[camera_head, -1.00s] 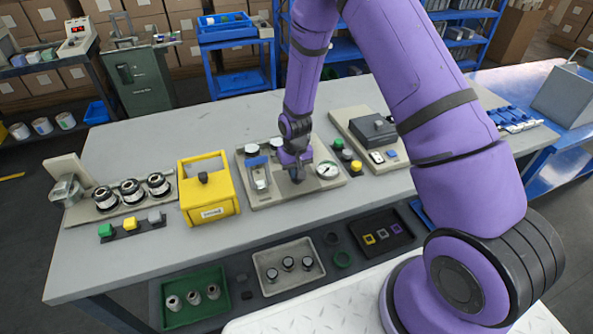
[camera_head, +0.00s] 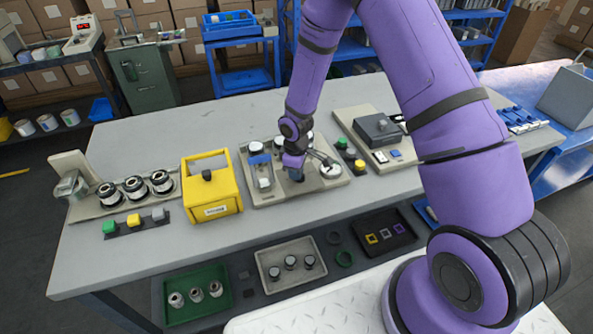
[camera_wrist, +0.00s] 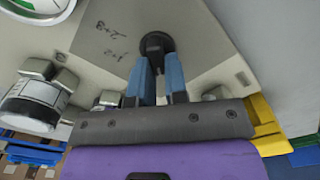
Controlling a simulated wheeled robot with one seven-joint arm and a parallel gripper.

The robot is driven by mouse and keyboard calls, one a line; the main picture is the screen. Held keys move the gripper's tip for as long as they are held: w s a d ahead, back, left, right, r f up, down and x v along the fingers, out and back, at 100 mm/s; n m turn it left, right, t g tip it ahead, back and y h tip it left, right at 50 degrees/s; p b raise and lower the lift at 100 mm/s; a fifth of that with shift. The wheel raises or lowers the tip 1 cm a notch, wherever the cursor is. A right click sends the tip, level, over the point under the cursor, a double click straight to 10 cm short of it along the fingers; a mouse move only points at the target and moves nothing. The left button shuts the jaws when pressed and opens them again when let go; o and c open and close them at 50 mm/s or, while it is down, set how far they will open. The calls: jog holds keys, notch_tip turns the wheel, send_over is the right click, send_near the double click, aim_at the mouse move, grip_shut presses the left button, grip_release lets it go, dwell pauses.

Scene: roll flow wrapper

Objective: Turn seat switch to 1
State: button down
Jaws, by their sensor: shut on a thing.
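My gripper (camera_wrist: 158,62) has two blue fingers shut on a round black knob (camera_wrist: 155,42), which I take to be the seat switch. The knob stands on a light grey plate (camera_wrist: 105,45) with handwritten marks that look like "2+3" and "1+2". No pointer or position number on the knob is readable. In the head view my gripper (camera_head: 294,172) is low over the middle of the grey fixture plate (camera_head: 270,196), and the knob itself is mostly hidden there by the gripper.
A round gauge (camera_head: 331,170) stands just right of my gripper and a clear-topped fitting (camera_head: 262,176) just left. The yellow box (camera_head: 211,187) is farther left. Green and yellow buttons (camera_head: 349,155) are to the right.

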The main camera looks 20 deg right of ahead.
jog(key=shift+s+a+n, duration=0.1)
jog(key=shift+s+n, duration=0.05)
jog(key=shift+n, duration=1.45)
jog(key=c, duration=1.1)
grip_release()
jog(key=shift+c, duration=0.2)
notch_tip(320, 180, up, 11)
